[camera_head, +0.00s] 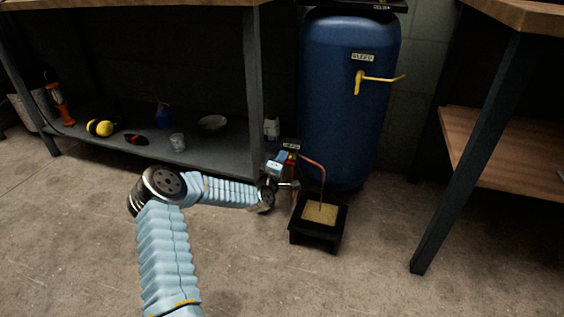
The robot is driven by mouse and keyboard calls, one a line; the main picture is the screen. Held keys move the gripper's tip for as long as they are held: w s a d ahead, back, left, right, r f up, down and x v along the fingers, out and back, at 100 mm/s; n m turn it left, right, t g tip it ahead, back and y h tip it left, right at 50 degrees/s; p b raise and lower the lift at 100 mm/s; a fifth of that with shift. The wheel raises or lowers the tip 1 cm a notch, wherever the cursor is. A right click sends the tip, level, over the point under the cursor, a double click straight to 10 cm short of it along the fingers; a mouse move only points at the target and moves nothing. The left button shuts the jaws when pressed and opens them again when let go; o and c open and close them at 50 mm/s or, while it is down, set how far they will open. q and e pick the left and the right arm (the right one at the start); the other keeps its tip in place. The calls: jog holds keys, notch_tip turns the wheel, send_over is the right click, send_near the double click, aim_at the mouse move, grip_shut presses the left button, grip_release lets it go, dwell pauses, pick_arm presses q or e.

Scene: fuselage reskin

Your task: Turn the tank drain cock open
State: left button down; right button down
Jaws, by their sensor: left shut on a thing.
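The blue tank (345,110) stands upright between two benches. The tank drain cock (292,160) is low at the tank's left side, under a small label, with a little red and yellow showing. A copper pipe (320,168) runs from it and bends down to a black tray. My left gripper (282,172) reaches in from the left and is shut at the cock. Its fingers hide most of the cock, so the handle's angle cannot be told. My right gripper is not in view.
The black tray (315,238) with a tan pad sits on the floor below the pipe. A yellow lever (378,78) labelled BLEED is higher on the tank. A low shelf (190,150) at left holds several items. A bench leg (465,155) stands at right.

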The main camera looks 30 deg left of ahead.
pick_arm(q)
jog(key=shift+f+n, duration=0.3)
jog(key=shift+n, duration=0.7)
jog(key=c, duration=1.2)
grip_release()
jog(key=p+v, duration=0.2)
jog(key=v, duration=1.2)
jog(key=shift+a, duration=0.15)
